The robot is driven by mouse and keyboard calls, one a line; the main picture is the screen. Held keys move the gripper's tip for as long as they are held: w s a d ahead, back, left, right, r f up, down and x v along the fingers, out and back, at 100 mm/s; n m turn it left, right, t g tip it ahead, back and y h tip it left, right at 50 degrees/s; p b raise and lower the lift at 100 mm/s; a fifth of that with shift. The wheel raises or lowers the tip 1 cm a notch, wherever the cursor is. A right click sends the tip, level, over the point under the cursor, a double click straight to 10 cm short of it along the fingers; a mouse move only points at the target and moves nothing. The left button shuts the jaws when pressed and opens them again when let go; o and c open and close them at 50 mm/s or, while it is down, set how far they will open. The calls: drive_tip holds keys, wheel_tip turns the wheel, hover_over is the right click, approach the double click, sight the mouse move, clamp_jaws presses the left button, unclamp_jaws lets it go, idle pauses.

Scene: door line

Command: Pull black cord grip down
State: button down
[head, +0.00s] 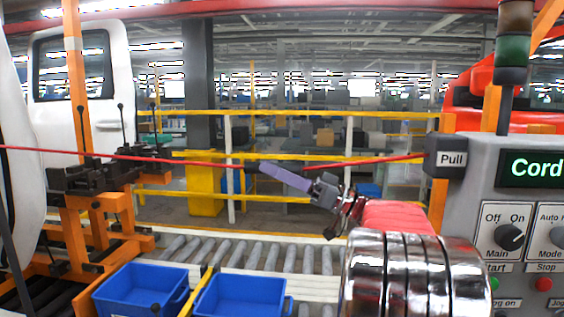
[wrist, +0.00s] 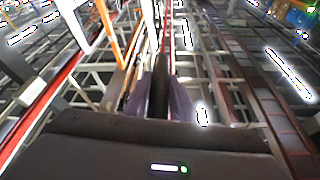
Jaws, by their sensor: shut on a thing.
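A red cord (head: 120,156) runs across the head view from the left edge to a grey box marked "Pull" (head: 451,158). It dips to its lowest near the black cord grip (head: 251,166). My gripper (head: 268,169), with purple fingers, reaches in from the right and is shut on the grip, whose dark end shows past the fingertips. In the wrist view the black grip (wrist: 160,92) stands between the two purple fingers (wrist: 160,98), with the red cord running on beyond it. The fingers hide part of the grip.
A control panel (head: 519,222) with a "Cord" display and knobs stands at the right. Blue bins (head: 143,283) and a roller conveyor (head: 262,252) lie below. Orange posts and a dark fixture (head: 100,172) stand at the left. Yellow rails (head: 290,113) cross behind.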

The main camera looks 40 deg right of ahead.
drive_tip(key=shift+f, duration=0.3)
drive_tip(key=c, duration=1.5)
unclamp_jaws()
drive_tip(key=v, duration=1.3)
drive_tip(key=shift+s+d+f, duration=0.2)
drive_tip(key=shift+f, duration=0.05)
drive_tip(key=shift+a, duration=0.1)
